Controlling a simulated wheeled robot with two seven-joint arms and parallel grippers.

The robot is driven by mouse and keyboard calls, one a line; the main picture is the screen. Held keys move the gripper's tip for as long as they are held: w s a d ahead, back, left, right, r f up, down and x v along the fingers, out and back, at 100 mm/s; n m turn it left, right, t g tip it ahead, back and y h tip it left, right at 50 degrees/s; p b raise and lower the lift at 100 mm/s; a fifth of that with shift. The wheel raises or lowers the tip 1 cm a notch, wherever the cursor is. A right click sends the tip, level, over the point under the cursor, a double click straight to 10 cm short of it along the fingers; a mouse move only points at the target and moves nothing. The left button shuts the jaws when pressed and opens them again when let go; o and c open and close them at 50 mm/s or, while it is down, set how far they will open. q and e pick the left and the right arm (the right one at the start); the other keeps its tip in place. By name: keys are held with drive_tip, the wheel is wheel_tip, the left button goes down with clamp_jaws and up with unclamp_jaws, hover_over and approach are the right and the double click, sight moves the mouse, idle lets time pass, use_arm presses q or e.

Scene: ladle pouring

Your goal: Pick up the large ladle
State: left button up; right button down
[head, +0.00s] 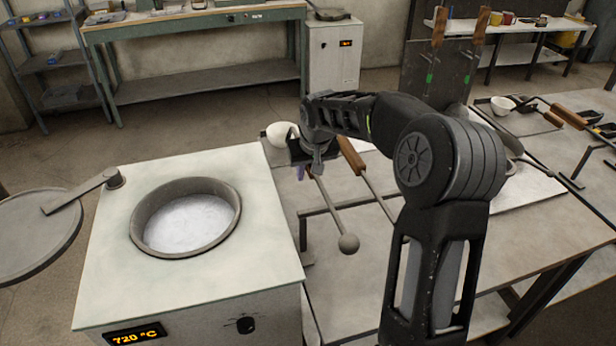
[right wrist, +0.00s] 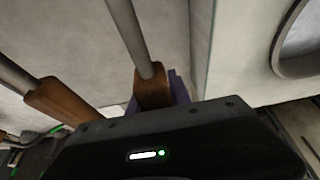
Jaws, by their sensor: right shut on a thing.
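My right gripper (head: 308,168) is shut on the wooden handle (right wrist: 153,88) of a long metal-shafted ladle (head: 331,205). The handle sits between the purple fingers in the right wrist view. The shaft slopes down to a rounded grey end (head: 348,243) in the head view. It passes over a dark rack bar; I cannot tell whether it touches it. A second wooden-handled tool (head: 351,157) lies just to the right, its far end hidden by my arm. It also shows in the right wrist view (right wrist: 60,101). My left gripper is not in view.
A white furnace (head: 270,250) with a round open pot (head: 150,245) of silvery metal stands left of the ladle. Its round lid (head: 40,240) is swung out left. A white bowl (head: 281,134) sits behind my gripper. The workbench (head: 545,245) holds more tools at right.

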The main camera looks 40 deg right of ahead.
wheel_tip(320, 180, up, 8)
drive_tip(key=shift+r, duration=0.2)
idle(0.7)
